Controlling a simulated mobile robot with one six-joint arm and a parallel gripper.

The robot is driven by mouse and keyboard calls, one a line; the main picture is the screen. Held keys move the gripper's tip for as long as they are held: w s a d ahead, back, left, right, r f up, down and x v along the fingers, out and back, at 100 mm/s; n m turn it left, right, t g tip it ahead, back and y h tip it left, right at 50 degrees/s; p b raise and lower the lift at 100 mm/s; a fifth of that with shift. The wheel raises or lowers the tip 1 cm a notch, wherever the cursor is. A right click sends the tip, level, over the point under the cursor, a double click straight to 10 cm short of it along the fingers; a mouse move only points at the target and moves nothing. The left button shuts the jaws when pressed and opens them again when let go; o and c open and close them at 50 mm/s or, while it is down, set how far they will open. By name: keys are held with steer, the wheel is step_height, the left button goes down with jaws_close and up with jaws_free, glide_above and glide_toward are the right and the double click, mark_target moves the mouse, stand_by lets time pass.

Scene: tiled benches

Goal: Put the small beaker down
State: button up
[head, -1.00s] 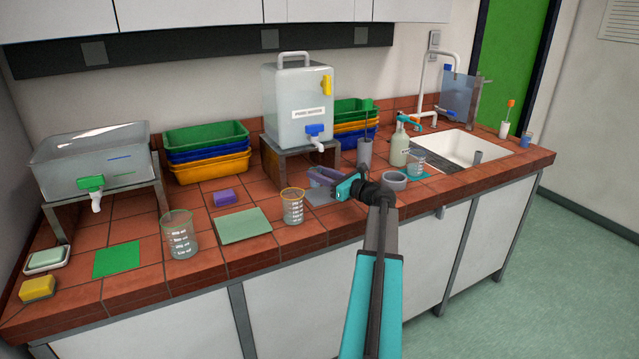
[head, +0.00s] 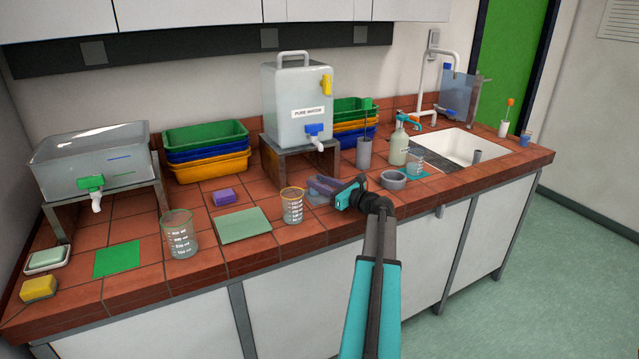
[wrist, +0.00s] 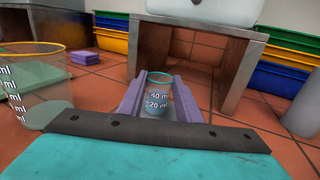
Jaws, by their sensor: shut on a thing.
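The small beaker (wrist: 157,98) is clear, with a teal rim and white 40 ml and 20 ml marks. In the wrist view it stands upright between the two purple fingers of my gripper (wrist: 160,100), which is shut on it. In the head view my gripper (head: 322,187) is low over the bench, right of a yellow-rimmed beaker (head: 292,207). The small beaker is hard to make out there behind the fingers. I cannot tell whether its base touches the surface.
The yellow-rimmed beaker also stands close on the left in the wrist view (wrist: 42,85). A metal stand (head: 282,160) with the water tank is behind. Another beaker (head: 416,163) stands near the sink (head: 455,150).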

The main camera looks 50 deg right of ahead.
steer(key=shift+f, duration=0.1)
steer(key=o, duration=1.1)
steer(key=s+b, duration=0.1)
steer(key=s, duration=1.1)
steer(key=shift+b, duration=0.4)
